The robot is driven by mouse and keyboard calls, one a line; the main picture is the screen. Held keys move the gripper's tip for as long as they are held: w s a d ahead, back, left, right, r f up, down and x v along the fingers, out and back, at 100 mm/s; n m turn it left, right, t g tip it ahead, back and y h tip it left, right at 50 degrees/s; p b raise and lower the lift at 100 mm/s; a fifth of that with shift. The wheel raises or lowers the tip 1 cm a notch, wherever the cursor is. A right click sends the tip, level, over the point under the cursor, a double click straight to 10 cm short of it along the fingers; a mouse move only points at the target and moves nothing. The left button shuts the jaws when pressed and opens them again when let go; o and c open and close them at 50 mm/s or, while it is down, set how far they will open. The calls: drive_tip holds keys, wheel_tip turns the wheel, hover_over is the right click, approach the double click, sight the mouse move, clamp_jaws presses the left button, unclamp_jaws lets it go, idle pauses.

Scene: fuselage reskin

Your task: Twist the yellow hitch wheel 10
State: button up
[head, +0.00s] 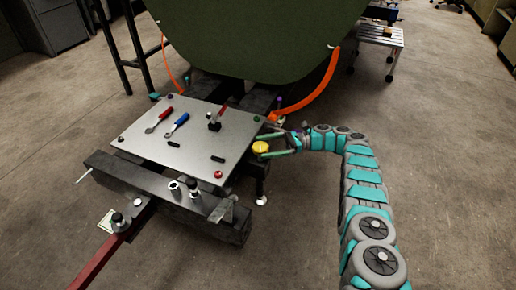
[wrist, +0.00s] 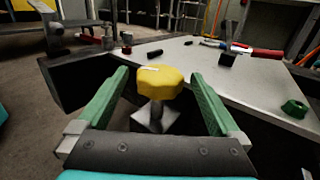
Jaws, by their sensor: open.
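The yellow hitch wheel (head: 260,147) is a small knob at the right edge of the metal plate. In the wrist view the yellow wheel (wrist: 159,82) has a lobed rim and sits on a short dark stem above a pale square base. My gripper (head: 279,145) reaches in from the right. Its green fingers (wrist: 160,97) are open, one on each side of the wheel, with a visible gap on both sides. The fingers do not appear to touch the wheel.
The metal plate (head: 150,130) carries a red-handled and a blue-handled wrench, dark pegs and small knobs. A dark beam (head: 150,190) runs along its front. A green knob (wrist: 294,108) is at right in the wrist view. A large green panel (head: 250,40) stands behind.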

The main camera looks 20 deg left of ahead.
drive_tip(key=shift+b+v, duration=1.5)
drive_tip(key=shift+b, duration=0.7)
drive_tip(key=shift+r, duration=0.1)
